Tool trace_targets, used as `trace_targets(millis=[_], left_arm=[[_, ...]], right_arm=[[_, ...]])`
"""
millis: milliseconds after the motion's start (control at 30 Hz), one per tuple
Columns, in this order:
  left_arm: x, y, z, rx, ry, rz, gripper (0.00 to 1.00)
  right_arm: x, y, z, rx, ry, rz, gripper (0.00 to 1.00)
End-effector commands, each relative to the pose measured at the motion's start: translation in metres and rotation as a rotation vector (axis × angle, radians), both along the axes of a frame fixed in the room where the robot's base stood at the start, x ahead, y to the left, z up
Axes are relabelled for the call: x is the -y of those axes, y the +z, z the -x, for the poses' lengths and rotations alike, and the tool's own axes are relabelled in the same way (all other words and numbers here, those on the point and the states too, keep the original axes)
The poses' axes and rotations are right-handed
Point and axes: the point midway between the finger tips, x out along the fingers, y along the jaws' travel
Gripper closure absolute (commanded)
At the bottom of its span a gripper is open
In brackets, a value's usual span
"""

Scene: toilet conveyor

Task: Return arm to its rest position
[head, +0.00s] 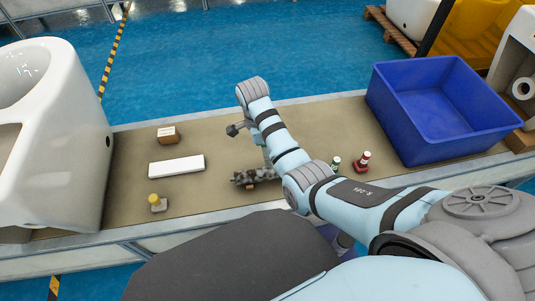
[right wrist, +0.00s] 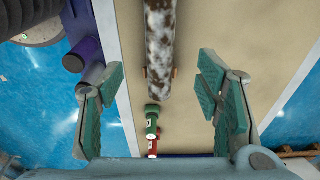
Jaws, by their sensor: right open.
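My right gripper (right wrist: 161,98) is open, with its two green-padded fingers spread apart and nothing between them. In the head view my right arm (head: 370,200) reaches in from the right over the grey-brown conveyor top (head: 220,130), and its gripper is mostly hidden behind the arm. A brown-and-white speckled cylinder (right wrist: 159,40) lies on the conveyor beyond the fingertips in the right wrist view. My left gripper is in neither view.
A blue bin (head: 440,110) stands right of the arm. A white toilet (head: 60,140) stands far left.

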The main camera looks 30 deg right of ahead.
Motion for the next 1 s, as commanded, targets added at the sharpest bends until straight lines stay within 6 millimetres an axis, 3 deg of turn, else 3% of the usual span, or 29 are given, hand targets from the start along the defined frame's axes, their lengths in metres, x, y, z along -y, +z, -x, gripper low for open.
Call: trace_targets(millis=[533,633,733,800,1000], left_arm=[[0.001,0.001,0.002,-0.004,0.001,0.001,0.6],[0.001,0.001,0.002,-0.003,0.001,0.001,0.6],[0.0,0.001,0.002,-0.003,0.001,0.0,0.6],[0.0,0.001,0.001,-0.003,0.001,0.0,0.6],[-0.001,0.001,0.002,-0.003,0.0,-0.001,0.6]], right_arm=[[-0.001,0.004,0.0,0.0,0.001,0.0,0.41],[0.003,-0.007,0.01,0.002,0.066,-0.004,0.41],[0.013,-0.035,0.041,0.017,0.286,-0.006,0.41],[0.022,-0.053,0.073,0.033,0.503,0.005,0.41],[0.035,-0.067,0.154,0.059,1.062,0.074,0.41]])
